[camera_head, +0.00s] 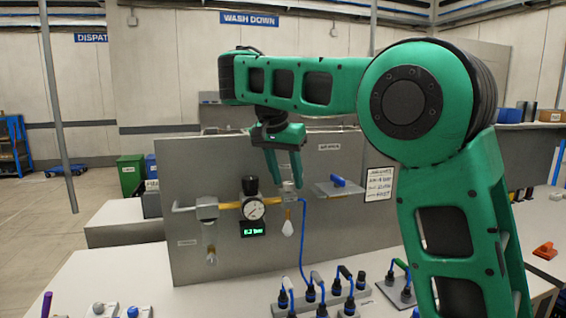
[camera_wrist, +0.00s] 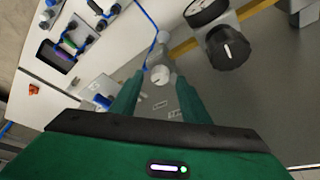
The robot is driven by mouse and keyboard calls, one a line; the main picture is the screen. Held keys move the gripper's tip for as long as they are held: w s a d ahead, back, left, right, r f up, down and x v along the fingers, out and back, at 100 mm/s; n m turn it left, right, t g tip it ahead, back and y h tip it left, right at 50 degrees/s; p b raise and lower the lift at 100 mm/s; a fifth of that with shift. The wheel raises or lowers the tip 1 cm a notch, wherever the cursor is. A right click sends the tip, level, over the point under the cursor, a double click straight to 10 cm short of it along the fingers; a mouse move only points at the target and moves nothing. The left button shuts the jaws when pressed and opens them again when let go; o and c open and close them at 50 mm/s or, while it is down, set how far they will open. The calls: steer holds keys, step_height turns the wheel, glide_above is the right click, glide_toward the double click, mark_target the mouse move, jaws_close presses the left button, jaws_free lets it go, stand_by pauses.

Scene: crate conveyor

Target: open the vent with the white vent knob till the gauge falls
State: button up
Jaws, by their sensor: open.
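The white vent knob (camera_wrist: 159,75) shows in the wrist view, between and just beyond my two fingertips. In the head view its fitting (camera_head: 289,194) sits on the pipe at the panel, partly hidden by my fingers. My gripper (camera_head: 285,182) is open and points down over this fitting, with one finger to each side. I cannot tell whether a finger touches the knob. The round gauge (camera_head: 253,210) is left of my gripper, with a lit green display (camera_head: 253,229) below it. The display seems to end in ".2 bar"; its first digit is unclear.
A black knob (camera_head: 250,186) stands above the gauge, close to the left of my fingers; it also shows in the wrist view (camera_wrist: 228,48). A white tag (camera_head: 288,229) hangs below the fitting. A shelf with a blue handle (camera_head: 338,181) is to the right. Blue hoses and connectors (camera_head: 320,294) stand in front.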

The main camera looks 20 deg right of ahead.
steer(key=v, duration=1)
stand_by(0.8)
stand_by(0.4)
